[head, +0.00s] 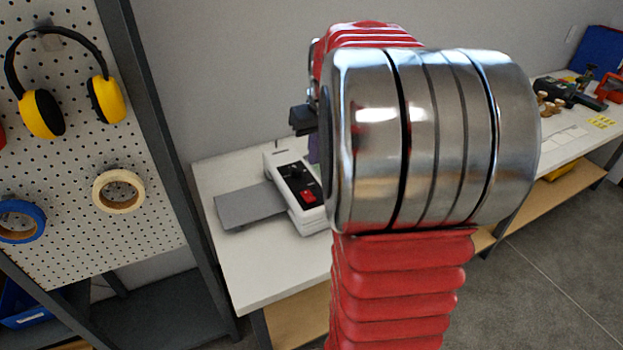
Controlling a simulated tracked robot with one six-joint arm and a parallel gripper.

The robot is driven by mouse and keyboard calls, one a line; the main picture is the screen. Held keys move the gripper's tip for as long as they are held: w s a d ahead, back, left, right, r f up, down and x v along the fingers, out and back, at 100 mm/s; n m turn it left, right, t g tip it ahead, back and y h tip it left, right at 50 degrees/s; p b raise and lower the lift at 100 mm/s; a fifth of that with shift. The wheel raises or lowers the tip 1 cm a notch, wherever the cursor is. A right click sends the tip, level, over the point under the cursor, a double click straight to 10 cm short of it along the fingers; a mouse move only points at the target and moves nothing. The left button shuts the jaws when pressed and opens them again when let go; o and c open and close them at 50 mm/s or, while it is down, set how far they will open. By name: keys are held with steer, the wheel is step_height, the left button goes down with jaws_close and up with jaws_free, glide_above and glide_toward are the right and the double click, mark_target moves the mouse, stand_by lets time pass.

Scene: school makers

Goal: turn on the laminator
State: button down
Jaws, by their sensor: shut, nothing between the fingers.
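The laminator (283,160) is a white machine on the white bench, left of my arm. Its black control panel (291,176) carries a red switch (308,196) near the front end. A flat grey tray (245,208) extends from its left side. My red and metal arm covers the machine's right side. A small black part of my gripper (303,119) juts out left of the arm, above and behind the laminator in the picture. It is shut and apart from the switch in the picture; the rest of it is hidden.
A pegboard rack (150,200) with yellow earmuffs (42,112) and tape rolls (118,191) stands at left. The white bench (262,274) is clear in front of the laminator. Tools (570,92) lie on the bench at far right.

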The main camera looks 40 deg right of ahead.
glide_toward(309, 197)
steer(key=x, duration=0.5)
steer(key=shift+s, duration=0.25)
steer(key=shift+f, duration=0.4)
steer(key=shift+s+a+f, duration=0.1)
steer(key=shift+s+f, duration=0.15)
steer(key=shift+f, duration=0.2)
steer(key=shift+w+r, duration=0.35)
steer(key=shift+w, duration=0.35)
